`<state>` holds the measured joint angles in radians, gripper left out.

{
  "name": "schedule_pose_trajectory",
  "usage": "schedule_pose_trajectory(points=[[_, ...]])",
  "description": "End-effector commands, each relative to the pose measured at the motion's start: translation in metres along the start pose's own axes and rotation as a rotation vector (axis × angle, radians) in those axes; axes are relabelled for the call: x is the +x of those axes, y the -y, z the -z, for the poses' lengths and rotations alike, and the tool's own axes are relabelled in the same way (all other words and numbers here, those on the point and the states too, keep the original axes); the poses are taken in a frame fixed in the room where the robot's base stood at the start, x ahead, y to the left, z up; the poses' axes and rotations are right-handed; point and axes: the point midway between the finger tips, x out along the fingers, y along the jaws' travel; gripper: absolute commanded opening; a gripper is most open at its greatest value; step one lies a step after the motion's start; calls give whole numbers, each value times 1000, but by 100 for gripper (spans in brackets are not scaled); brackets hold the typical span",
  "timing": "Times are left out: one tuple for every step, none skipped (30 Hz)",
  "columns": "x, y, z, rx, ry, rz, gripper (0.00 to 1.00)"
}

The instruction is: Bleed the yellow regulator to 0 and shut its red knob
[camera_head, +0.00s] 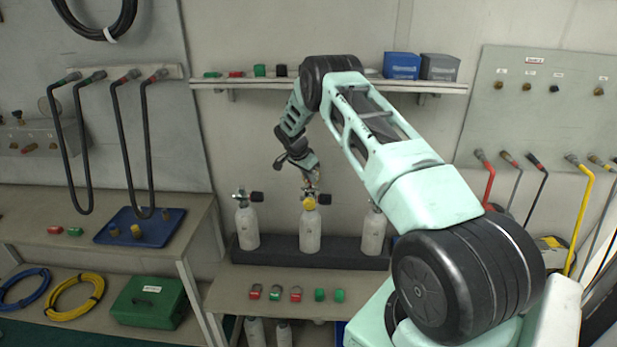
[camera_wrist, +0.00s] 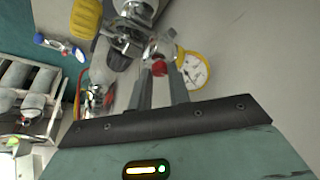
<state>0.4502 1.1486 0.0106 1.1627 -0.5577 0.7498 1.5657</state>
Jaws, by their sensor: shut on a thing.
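The red knob (camera_wrist: 159,68) sits between my gripper's fingertips (camera_wrist: 160,76) in the wrist view, and my gripper is shut on it. A yellow-rimmed gauge (camera_wrist: 193,70) is just right of the fingers; its needle is too small to read. A chrome valve body (camera_wrist: 130,30) and a yellow grip (camera_wrist: 86,17) lie above and to the left. In the head view my gripper (camera_head: 311,180) reaches down to the regulator with the yellow gauge (camera_head: 309,204), on top of the middle white cylinder (camera_head: 310,234). The red knob is hidden there.
A left cylinder (camera_head: 247,227) and a right cylinder (camera_head: 373,232) stand close on either side in a dark rack (camera_head: 275,250). The right one is partly behind my arm. A wall shelf (camera_head: 270,86) runs above. Red and green padlocks lie on the bench (camera_head: 240,285) in front.

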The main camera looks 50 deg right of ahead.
Motion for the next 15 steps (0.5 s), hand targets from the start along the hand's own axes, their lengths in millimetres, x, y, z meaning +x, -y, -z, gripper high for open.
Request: schedule_pose_trajectory(points=[[1, 0, 0, -15, -1, 8, 0], [2, 0, -1, -26, -1, 12, 0], [2, -1, -1, -45, -1, 20, 0], [2, 0, -1, -61, -1, 28, 0], [2, -1, -1, -78, -1, 34, 0], [3, -1, -1, -103, -1, 45, 0], [3, -1, -1, -124, -1, 54, 0], [3, -2, -1, -146, -1, 62, 0], [4, -2, -1, -177, -2, 76, 0], [4, -2, -1, -201, -2, 85, 0], [4, -3, -1, -226, -1, 97, 0], [4, -3, -1, -260, -1, 110, 0], [4, -4, -1, -287, -1, 121, 0], [4, -4, 0, -313, -2, 133, 0], [4, -4, 0, -347, -1, 147, 0]])
